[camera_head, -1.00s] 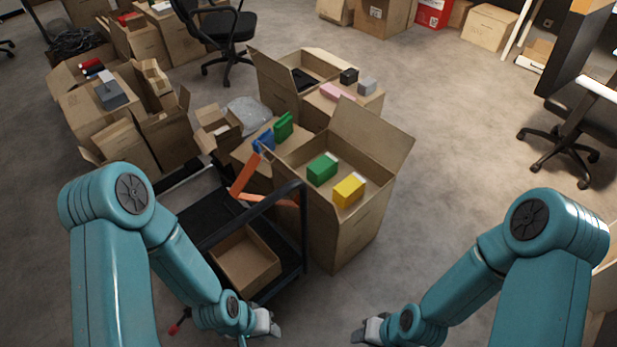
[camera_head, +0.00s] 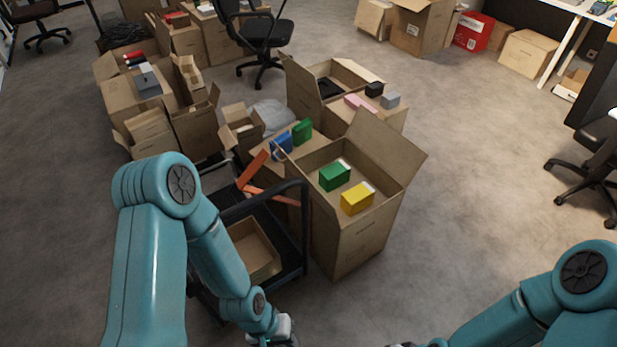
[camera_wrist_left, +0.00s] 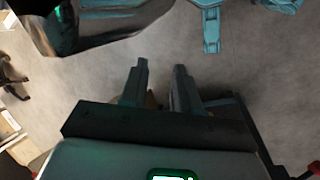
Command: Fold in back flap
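An open carton (camera_head: 352,230) stands right of the middle in the head view. Its back flap (camera_head: 388,147) stands up and leans outward, away from the opening. A green box (camera_head: 334,177) and a yellow box (camera_head: 357,199) sit in the carton's top. My left gripper (camera_head: 286,332) is low in the picture, in front of the carton and apart from it. In the left wrist view its two fingers (camera_wrist_left: 160,80) are spread with nothing between them. My right gripper (camera_head: 402,345) is almost wholly cut off by the bottom edge, so its fingers are hidden.
A black cart (camera_head: 305,235) with an empty small carton (camera_head: 254,250) stands directly left of the open carton. An orange part (camera_head: 254,172) rises beside it. More filled cartons (camera_head: 346,92) stand behind. The floor (camera_head: 470,190) right of the carton is clear.

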